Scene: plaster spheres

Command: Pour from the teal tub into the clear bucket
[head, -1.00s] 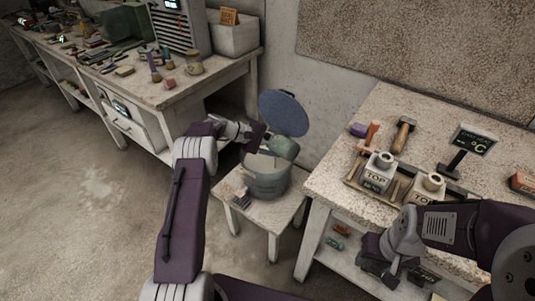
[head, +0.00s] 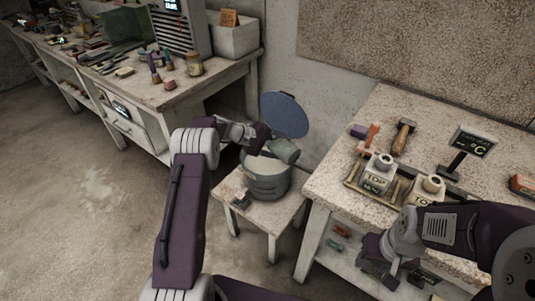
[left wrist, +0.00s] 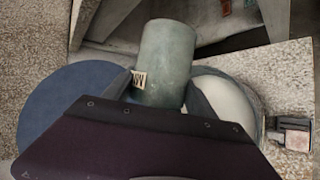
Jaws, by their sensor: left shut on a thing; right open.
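The teal tub (head: 286,151) is held in my left gripper (head: 270,146), tipped well over on its side above the clear bucket. It also shows in the left wrist view (left wrist: 167,60), with my jaws on either side of it. The clear bucket (head: 268,185) stands upright on a low stool, and pale material shows inside it. In the left wrist view the bucket (left wrist: 232,100) is partly hidden behind the gripper. Whether anything is flowing from the tub cannot be seen. My right gripper (head: 385,272) is open and empty, low beside the right table.
A blue round lid (head: 284,114) stands up behind the bucket. The stool (head: 250,213) has a small brush-like item on its left side. The right table (head: 335,190) holds two labelled bottles, a mallet and a display sign. A cluttered bench (head: 150,92) stands at the left.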

